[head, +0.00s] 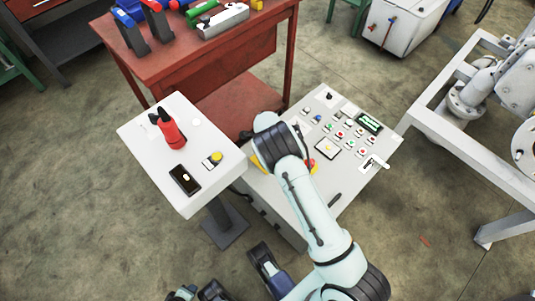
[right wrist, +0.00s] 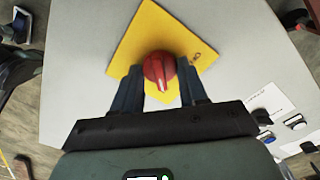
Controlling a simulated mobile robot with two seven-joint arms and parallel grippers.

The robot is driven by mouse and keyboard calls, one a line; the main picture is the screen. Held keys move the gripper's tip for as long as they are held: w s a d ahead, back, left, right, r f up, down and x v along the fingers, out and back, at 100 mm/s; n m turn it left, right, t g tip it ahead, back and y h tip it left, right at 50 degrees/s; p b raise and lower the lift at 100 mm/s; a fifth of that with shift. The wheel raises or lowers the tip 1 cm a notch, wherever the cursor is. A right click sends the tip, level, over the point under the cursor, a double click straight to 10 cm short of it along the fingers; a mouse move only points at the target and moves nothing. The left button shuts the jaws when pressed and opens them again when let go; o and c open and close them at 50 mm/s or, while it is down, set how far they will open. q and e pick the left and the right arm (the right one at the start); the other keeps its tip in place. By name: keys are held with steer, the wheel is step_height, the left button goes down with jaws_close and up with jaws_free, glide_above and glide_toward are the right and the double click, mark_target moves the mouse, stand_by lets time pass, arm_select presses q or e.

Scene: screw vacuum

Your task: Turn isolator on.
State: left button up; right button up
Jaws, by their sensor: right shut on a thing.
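The isolator is a red rotary knob (right wrist: 159,68) on a yellow square plate (right wrist: 150,35), fixed to a grey panel top (right wrist: 85,60). A pale mark on the knob points toward my gripper's body in the right wrist view. My right gripper (right wrist: 161,77) has its two dark fingers on either side of the knob, shut on it. In the head view my right arm hides the knob, and only a yellow plate edge (head: 258,163) shows beside it on the control console (head: 285,195).
Buttons (head: 341,133) and a small green display (head: 369,122) lie on the console right of my arm. A white pedestal (head: 205,185) with a red handheld device (head: 170,128) stands left. A red workbench (head: 180,68) is behind; a white frame (head: 440,115) is right.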

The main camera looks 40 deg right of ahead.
stand_by(0.5)
steer(key=o, duration=1)
steer(key=shift+o, duration=0.2)
arm_select(q)
steer(key=s+d+r+g+h+p, duration=0.1)
steer(key=s+d+r+p, duration=0.1)
steer(key=s+r+p, duration=0.1)
steer(key=shift+s+d+r+g, duration=0.4)
steer(key=shift+s+r, duration=0.15)
steer(key=shift+s, duration=0.7)
arm_select(e)
step_height(320, 180, up, 14)
steer(key=shift+f, duration=0.25)
